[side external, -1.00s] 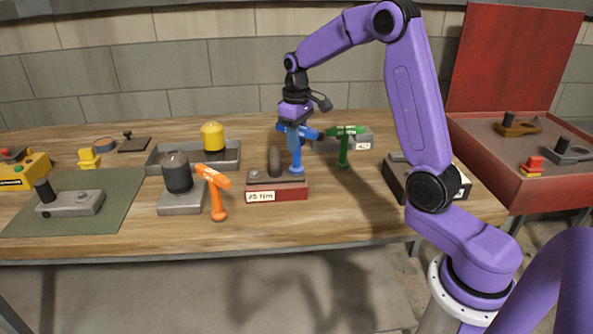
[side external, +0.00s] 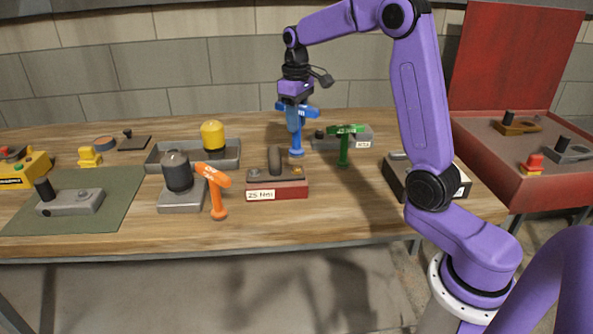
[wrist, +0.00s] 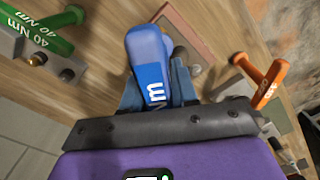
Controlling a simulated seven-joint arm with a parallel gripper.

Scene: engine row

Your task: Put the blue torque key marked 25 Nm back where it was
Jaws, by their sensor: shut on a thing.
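The blue torque key (side external: 296,138) hangs upright from my gripper (side external: 296,104), which is shut on its head. Its foot shows behind and right of the red-fronted block labelled 25 Nm (side external: 277,189); I cannot tell how far it is above the table. In the wrist view the blue key (wrist: 148,62) sits between the fingers of my gripper (wrist: 158,92), with only "Nm" of its marking readable. Part of the red-edged block (wrist: 190,28) shows beyond it.
A green key (side external: 344,148) marked 40 Nm stands close on the right, before a grey block (side external: 325,144). An orange key (side external: 217,195) stands at the left, beside a grey block with a dark knob (side external: 180,201). A grey tray (side external: 190,165) holds a yellow-capped part.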

